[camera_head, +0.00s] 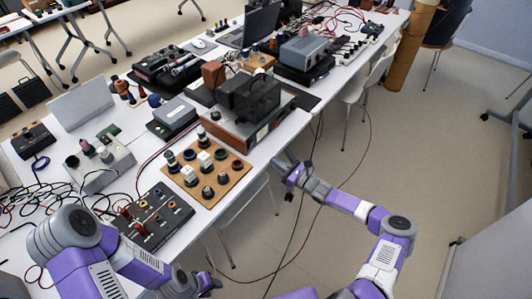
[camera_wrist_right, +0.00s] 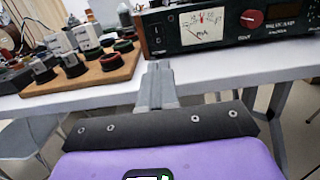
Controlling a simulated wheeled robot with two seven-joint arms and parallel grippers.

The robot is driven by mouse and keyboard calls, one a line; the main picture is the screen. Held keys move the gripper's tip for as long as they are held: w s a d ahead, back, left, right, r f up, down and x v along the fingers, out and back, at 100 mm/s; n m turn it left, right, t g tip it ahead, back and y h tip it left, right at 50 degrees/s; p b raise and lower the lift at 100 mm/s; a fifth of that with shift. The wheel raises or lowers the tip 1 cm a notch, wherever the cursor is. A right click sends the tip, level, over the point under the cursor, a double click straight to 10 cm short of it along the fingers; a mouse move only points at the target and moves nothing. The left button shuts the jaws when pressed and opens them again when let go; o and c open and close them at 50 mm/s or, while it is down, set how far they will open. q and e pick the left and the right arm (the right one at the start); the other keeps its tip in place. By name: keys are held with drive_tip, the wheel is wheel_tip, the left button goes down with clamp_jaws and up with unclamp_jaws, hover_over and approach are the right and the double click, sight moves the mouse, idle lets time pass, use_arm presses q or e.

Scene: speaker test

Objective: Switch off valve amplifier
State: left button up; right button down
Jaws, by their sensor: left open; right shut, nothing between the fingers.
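The valve amplifier (camera_head: 245,132) stands at the table's near edge in the head view, with a black cage on top. In the right wrist view the amplifier (camera_wrist_right: 232,24) shows a dark front panel with a lit-looking white meter, a red knob and white lettering. My right gripper (camera_head: 283,166) is shut and empty, just off the table edge in front of the amplifier. Its closed fingers (camera_wrist_right: 157,72) point toward the panel, below the meter, apart from it. My left gripper (camera_head: 208,284) is open, low at the bottom of the head view.
A wooden board with several knobs and tubes (camera_head: 238,172) lies left of the amplifier. A black box with knobs (camera_head: 152,216) and tangled cables are nearer left. More electronics fill the table behind. Cables hang from the table edge, and the floor (camera_head: 330,245) at right is mostly clear.

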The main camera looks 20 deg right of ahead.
drive_tip(key=shift+v, duration=2.1)
drive_tip(key=s+a+f+n+g, duration=0.55)
drive_tip(key=s+a+n, duration=0.2)
drive_tip(key=a, duration=0.35)
drive_tip(key=s+a+f+n+g, duration=0.4)
drive_tip(key=s+a+n+g, duration=0.3)
drive_tip(key=a, duration=0.4)
drive_tip(key=s+d+n+g+h, duration=0.1)
drive_tip(key=s+d+n+h, duration=0.1)
drive_tip(key=s+n, duration=0.4)
drive_tip(key=s+d+f+n+g+h, duration=0.1)
drive_tip(key=s+d+n+h, duration=0.2)
drive_tip(key=s+n, duration=0.3)
drive_tip(key=s+h, duration=0.1)
drive_tip(key=s, duration=0.3)
drive_tip(key=shift+f+h, duration=0.15)
drive_tip(key=shift+h, duration=0.15)
